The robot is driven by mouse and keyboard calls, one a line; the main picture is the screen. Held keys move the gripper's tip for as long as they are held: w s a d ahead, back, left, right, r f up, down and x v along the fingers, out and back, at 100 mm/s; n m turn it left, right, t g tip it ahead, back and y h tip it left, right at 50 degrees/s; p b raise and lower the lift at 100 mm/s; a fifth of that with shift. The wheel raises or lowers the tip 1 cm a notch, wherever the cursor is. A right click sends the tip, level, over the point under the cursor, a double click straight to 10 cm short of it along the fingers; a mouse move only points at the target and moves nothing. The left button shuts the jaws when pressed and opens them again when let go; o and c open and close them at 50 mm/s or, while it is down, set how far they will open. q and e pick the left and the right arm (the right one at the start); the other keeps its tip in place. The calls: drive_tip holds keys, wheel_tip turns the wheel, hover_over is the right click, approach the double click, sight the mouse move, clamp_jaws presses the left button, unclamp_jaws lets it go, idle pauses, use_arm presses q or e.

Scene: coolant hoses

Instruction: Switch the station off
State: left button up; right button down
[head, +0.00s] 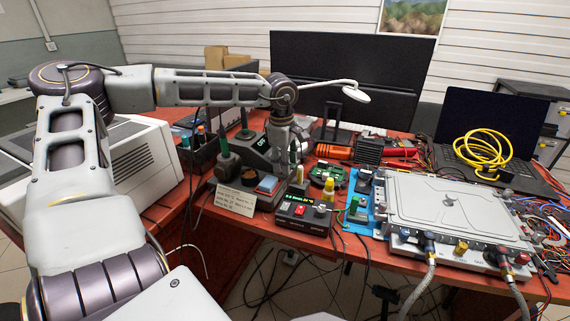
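A small black station (304,216) stands near the front edge of the red table. Its front has a lit display, a red switch (300,211) and a light knob (321,209). My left gripper (296,174) points down just behind the station, past the end of my arm. Its fingertips are small and partly lost among the items behind the station, so I cannot tell whether they are open or shut, or whether they touch anything. My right gripper is not in view.
A handwritten note (235,198) stands left of the station. A grey metal case (455,205) with hoses is to the right, beside a laptop with a yellow cable coil (482,150). A green circuit board (325,174) lies behind the station. Cables hang off the front edge.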

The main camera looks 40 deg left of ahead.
use_arm(q)
wheel_tip(320, 180, up, 11)
drive_tip(key=s, duration=0.1)
drive_tip(key=shift+s+d+f, duration=0.15)
drive_tip(key=shift+s, duration=0.05)
idle(0.9)
